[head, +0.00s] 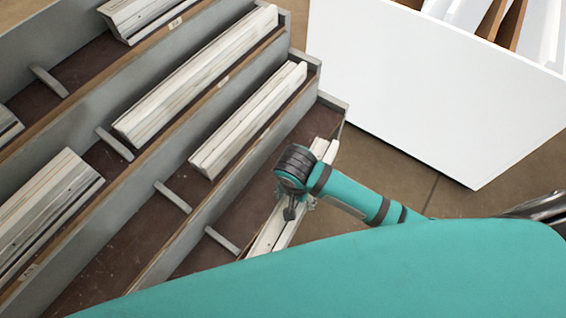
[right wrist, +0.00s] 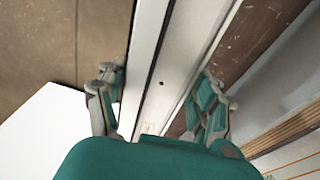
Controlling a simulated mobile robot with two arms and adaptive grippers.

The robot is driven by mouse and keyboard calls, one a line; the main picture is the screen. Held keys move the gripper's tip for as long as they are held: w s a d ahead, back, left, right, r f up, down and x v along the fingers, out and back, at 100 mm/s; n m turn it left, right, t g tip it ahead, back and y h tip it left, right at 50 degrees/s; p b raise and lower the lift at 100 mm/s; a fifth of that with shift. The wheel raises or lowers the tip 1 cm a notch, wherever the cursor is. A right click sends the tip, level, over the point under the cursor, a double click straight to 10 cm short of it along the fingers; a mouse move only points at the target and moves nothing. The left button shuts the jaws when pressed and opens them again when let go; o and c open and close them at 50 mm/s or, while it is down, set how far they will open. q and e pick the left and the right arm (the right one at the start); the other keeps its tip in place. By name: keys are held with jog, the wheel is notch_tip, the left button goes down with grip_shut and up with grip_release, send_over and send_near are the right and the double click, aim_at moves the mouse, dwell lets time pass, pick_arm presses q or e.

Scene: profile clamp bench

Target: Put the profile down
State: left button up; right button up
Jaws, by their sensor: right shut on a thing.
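The long white profile (head: 277,232) is at the lowest tier of the stepped rack, at the rack's right side. Its near end is hidden behind my teal arm. My right gripper (head: 296,205) is on it from above, about midway along what shows. In the right wrist view, the profile (right wrist: 163,70) runs lengthwise between the two fingers of my right gripper (right wrist: 160,95), one on each side. I cannot tell whether the profile rests on the tier floor or hangs just above it. My left gripper is not in view.
The grey stepped rack (head: 182,197) has brown floors and short dividers. Bundles of white profiles (head: 250,120) lie on its higher tiers. A large white box (head: 420,85) stands behind on the right. Bare tiled floor (head: 395,178) lies between rack and box.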

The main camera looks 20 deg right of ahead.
jog(key=shift+w+a+f+m, duration=0.2)
jog(key=shift+a+f+m, duration=0.1)
jog(key=shift+f+m, duration=0.25)
jog(key=shift+w+d, duration=0.2)
jog(key=shift+w, duration=0.75)
jog(key=w, duration=0.3)
jog(key=w+d, duration=0.1)
jog(key=w, duration=0.3)
jog(key=w+d+f, duration=0.1)
jog(key=w, duration=0.3)
jog(key=shift+w+f, duration=0.1)
jog(key=shift+w, duration=0.1)
jog(key=shift+w+b, duration=0.3)
jog(key=shift+w, duration=0.3)
jog(key=shift+w+d+f, duration=0.1)
jog(key=shift+w+f, duration=0.2)
notch_tip(320, 180, down, 2)
jog(key=shift+s+f, duration=0.1)
jog(key=shift+f, duration=0.1)
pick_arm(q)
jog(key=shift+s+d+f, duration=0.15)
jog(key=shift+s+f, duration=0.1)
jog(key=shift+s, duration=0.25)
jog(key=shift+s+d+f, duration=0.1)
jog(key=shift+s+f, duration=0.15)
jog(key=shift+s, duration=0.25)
pick_arm(e)
jog(key=shift+f, duration=0.3)
jog(key=shift+f, duration=0.1)
